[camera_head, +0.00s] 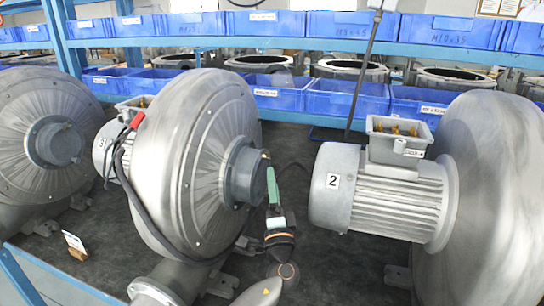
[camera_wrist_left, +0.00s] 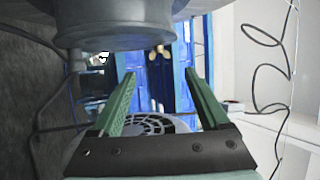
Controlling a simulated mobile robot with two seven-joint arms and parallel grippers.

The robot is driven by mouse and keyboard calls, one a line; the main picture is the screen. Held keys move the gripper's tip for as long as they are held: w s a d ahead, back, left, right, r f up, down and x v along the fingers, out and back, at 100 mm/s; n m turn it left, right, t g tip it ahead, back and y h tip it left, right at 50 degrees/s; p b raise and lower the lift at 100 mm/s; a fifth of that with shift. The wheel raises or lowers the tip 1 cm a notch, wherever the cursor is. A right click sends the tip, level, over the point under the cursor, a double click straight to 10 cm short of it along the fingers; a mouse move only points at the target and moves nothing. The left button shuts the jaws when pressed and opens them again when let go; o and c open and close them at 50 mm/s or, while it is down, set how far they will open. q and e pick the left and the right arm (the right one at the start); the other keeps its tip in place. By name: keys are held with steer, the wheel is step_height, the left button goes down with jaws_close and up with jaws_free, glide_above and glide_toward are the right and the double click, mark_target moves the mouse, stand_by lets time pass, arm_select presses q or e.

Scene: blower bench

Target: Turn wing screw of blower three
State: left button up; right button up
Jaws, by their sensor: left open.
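Blower three (camera_head: 205,130) is the grey unit in the middle, with a "3" label on its motor at the left. A small brass wing screw (camera_head: 265,154) shows at the edge of its round hub (camera_head: 245,176). In the left wrist view, the brass wing screw (camera_wrist_left: 158,52) sticks out below the rim of the grey hub (camera_wrist_left: 115,22). My left gripper (camera_head: 271,174) is beside the hub, just below the screw. Its green fingers (camera_wrist_left: 160,78) are apart with nothing between them, and the screw appears beyond their tips, near the middle of the gap. My right gripper is not in view.
Blower two (camera_head: 385,195), with an open terminal box (camera_head: 398,140), stands close at the right. Another blower (camera_head: 45,145) stands at the left. A dark cable (camera_head: 128,180) hangs along blower three. Blue bins (camera_head: 275,99) line the shelves behind.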

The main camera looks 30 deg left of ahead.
mark_target(270, 158)
arm_select(q)
steer(key=p+x, duration=0.1)
steer(key=x, duration=0.6)
steer(key=shift+w+a+r+p, duration=0.1)
steer(key=shift+w+a+p, duration=0.15)
steer(key=shift+p, duration=0.1)
steer(key=shift+d, duration=0.1)
jaws_close()
